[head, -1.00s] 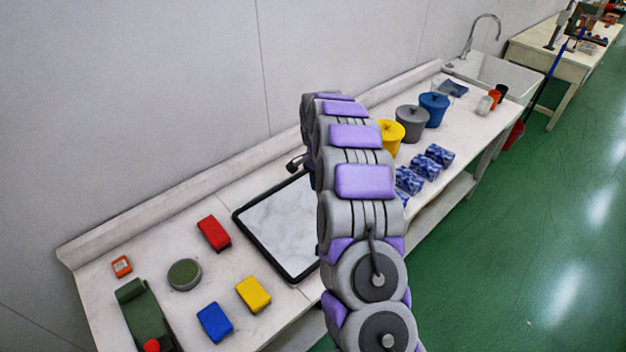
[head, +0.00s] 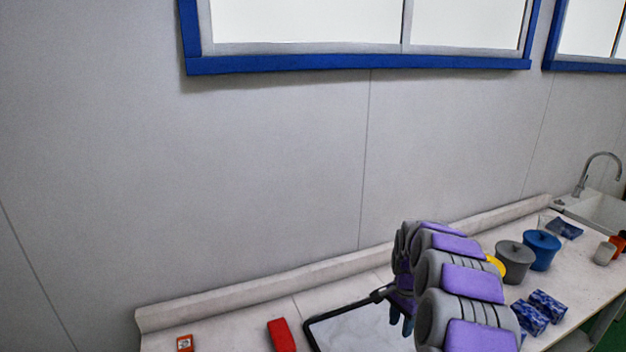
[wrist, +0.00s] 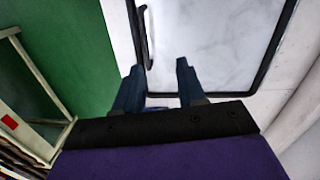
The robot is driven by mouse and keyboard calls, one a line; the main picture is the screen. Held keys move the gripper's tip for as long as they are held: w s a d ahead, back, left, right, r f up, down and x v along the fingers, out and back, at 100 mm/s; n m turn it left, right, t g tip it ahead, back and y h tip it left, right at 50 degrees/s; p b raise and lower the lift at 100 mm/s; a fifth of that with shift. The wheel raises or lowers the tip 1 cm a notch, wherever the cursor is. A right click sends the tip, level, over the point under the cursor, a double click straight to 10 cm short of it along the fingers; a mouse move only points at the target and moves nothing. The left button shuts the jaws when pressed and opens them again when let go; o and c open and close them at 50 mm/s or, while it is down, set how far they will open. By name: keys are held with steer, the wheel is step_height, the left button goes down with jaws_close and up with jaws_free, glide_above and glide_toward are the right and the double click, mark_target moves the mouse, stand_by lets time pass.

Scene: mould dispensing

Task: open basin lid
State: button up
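The basin lid is a white marble panel with a black rim (head: 338,312), set in the counter. The head view cuts it off at the bottom edge, and my arm hides its right part. In the wrist view the lid (wrist: 215,45) fills the upper middle, with a dark bar-like handle (wrist: 146,38) near its left edge. My gripper (wrist: 157,78) has two dark blue fingers spread apart with nothing between their tips. The handle appears just beyond the fingertips; I cannot tell the gap. The gripper (head: 401,320) shows partly in the head view, over the lid.
Grey (head: 515,262) and blue (head: 542,250) pots and blue patterned boxes (head: 530,315) stand to the right. A wall backs the counter (head: 230,318). Green floor (wrist: 60,50) shows at left in the wrist view.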

steer(key=s+a+r+n+b, duration=0.1)
steer(key=s+a+r+n, duration=0.35)
steer(key=s, duration=0.45)
steer(key=s+a+r+n+b, duration=0.25)
steer(key=s+a+r, duration=0.3)
steer(key=s, duration=0.35)
steer(key=s+a+f+n+g+b, duration=0.15)
steer(key=s+n, duration=0.45)
steer(key=s, duration=1.9)
steer(key=w+d+f+m+t+b, duration=0.15)
steer(key=w+m, duration=0.25)
steer(key=w, duration=0.5)
steer(key=w+d+r+m+t+b, duration=0.1)
steer(key=w+d+m, duration=0.2)
steer(key=w, duration=0.7)
steer(key=w+d+f+m+t+b, duration=0.1)
steer(key=w+d+f+m, duration=0.3)
steer(key=w+d, duration=0.35)
steer(key=w+d+f+m+t+b, duration=0.1)
steer(key=w+d+f+m, duration=0.25)
steer(key=w+d, duration=0.4)
steer(key=shift+y, duration=0.4)
steer(key=b+x, duration=0.1)
steer(key=x, duration=0.5)
steer(key=w+a+b+x, duration=0.1)
steer(key=x, duration=0.4)
steer(key=a+b+x, duration=0.1)
steer(key=x, duration=0.5)
steer(key=shift+w+f+b, duration=0.15)
steer(key=shift+w+b, duration=0.2)
